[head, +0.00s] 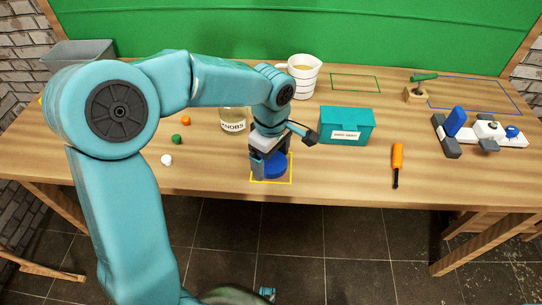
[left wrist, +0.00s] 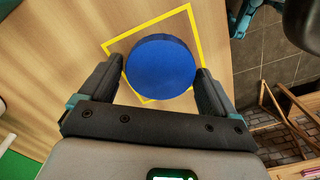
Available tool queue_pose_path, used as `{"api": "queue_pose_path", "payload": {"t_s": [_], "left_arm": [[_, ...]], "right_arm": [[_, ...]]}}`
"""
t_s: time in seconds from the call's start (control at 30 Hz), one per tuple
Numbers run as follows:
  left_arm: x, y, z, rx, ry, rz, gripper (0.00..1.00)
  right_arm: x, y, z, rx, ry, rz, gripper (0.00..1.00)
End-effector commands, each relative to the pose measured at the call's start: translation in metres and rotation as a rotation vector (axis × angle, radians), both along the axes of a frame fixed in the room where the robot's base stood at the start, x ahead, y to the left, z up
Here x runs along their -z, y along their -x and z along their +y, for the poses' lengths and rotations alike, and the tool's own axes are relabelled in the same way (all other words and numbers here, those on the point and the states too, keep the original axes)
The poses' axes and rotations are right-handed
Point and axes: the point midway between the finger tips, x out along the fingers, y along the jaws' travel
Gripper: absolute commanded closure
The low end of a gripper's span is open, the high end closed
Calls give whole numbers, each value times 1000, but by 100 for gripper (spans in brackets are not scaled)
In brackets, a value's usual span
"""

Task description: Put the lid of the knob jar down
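The lid (head: 275,165) is a round blue disc at the yellow outlined square (head: 291,172) near the table's front edge. In the left wrist view the lid (left wrist: 160,68) lies between the two dark fingers of my left gripper (left wrist: 162,72), which meet its edges on both sides.
A teal box (head: 346,127) stands to the right, with an orange-handled tool (head: 397,161) beyond it. A white measuring jug (head: 304,77) is behind. Orange (head: 186,120), green (head: 177,139) and white (head: 166,160) knobs lie left. A grey bin (head: 77,53) stands far left.

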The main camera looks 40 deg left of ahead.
Motion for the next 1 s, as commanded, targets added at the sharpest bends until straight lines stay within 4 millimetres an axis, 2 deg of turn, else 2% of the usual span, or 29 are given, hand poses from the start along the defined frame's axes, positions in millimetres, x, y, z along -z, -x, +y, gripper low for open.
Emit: {"api": "queue_pose_path", "payload": {"t_s": [0.23, 0.37, 0.8, 1.0], "left_arm": [[-1, 0, 0, 0, 0, 0, 0], [-10, -1, 0, 0, 0, -3, 0], [-105, -1, 0, 0, 0, -3, 0], [-123, 0, 0, 1, 0, -1, 0]], "right_arm": [[-1, 0, 0, 0, 0, 0, 0], [-6, 0, 0, 0, 0, 0, 0], [-24, 0, 0, 0, 0, 0, 0], [-26, 0, 0, 0, 0, 0, 0]]}}
